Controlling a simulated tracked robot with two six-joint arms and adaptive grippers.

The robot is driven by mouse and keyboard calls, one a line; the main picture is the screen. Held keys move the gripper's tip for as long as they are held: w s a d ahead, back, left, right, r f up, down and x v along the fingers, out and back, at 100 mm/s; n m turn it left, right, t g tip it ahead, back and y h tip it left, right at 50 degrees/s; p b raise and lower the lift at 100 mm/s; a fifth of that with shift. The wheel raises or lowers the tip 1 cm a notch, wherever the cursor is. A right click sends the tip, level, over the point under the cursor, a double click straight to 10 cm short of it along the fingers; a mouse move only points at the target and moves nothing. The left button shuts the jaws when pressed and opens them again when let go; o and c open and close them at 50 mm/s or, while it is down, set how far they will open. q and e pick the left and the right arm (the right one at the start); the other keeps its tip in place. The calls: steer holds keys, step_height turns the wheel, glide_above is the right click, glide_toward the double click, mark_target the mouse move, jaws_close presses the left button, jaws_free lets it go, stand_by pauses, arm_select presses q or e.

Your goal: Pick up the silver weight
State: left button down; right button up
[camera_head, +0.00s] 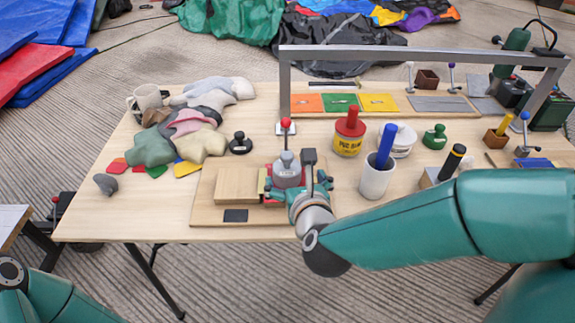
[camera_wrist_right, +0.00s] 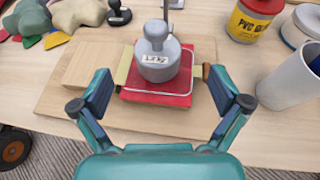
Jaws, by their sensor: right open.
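The silver weight (camera_head: 286,170) is a grey cylinder with a knob on top and a small label that looks like "1.2 kg". It stands upright on a red pad (camera_wrist_right: 150,98) on a wooden board (camera_head: 198,208). It also shows in the right wrist view (camera_wrist_right: 157,65). My right gripper (camera_head: 297,185) is open at the near side of the weight. In the right wrist view its fingers (camera_wrist_right: 160,92) are spread wide to either side, short of the weight, with nothing between the tips. My left gripper is out of view; only part of my left arm shows at lower left.
A red-topped rod (camera_head: 286,125) stands close behind the weight. To the right are a yellow PVC glue can (camera_head: 348,140) and a white cup with a blue marker (camera_head: 374,182). Sandbag-like pieces (camera_head: 150,147) lie left. A metal frame (camera_head: 420,52) spans the table's back.

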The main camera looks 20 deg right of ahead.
mark_target(288, 168)
steer(key=x, duration=0.8)
steer(key=shift+a+f, duration=0.15)
steer(key=shift+a, duration=0.05)
steer(key=shift+c, duration=0.2)
steer(key=c, duration=1.8)
steer(key=shift+w+r, duration=0.1)
steer(key=shift+r, duration=0.15)
jaws_close()
